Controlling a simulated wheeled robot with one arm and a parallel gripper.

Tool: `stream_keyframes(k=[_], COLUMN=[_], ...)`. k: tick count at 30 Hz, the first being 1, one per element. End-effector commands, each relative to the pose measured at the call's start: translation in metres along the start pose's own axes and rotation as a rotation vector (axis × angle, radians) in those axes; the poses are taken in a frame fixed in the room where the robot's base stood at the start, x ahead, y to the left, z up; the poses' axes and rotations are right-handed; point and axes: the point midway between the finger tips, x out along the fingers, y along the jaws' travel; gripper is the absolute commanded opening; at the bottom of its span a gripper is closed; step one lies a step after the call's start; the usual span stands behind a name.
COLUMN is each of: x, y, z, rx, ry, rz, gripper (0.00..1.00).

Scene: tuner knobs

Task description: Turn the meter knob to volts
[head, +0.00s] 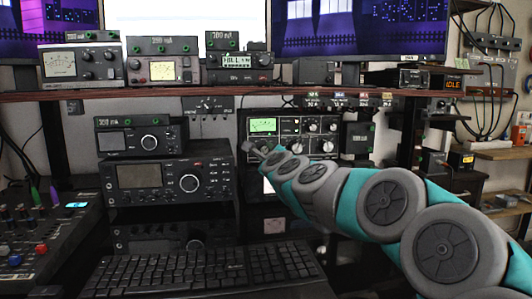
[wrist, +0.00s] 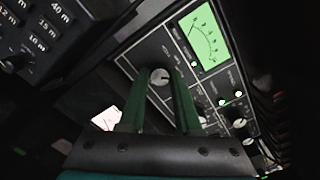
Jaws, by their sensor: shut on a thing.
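The tuner panel (head: 284,123) with a lit green meter (head: 262,125) stands under the shelf in the head view. The meter also shows in the wrist view (wrist: 204,38). A small light-grey round knob with a dark pointer line, the meter knob (wrist: 160,76), sits on the panel near the meter. My gripper (wrist: 160,84) has its two green fingers on either side of this knob and is shut on it. In the head view my gripper (head: 251,149) reaches the panel's left part below the meter and hides the knob. The labels around the knob are too small to read.
Several other knobs (head: 325,147) are on the panel's right side. A black radio (head: 168,185) stands close on the left. A keyboard (head: 205,270) lies in front. The shelf edge (head: 180,93) with small meters on it runs above.

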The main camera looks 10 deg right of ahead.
Motion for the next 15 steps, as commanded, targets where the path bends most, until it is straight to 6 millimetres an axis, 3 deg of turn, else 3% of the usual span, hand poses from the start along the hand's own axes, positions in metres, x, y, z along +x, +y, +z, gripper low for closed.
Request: stream_keyframes(k=[15], x=[0.0001], y=[0.0008], z=[-0.0003], rx=[-0.106], ry=[0.001], rz=[0.002], gripper=[0.00])
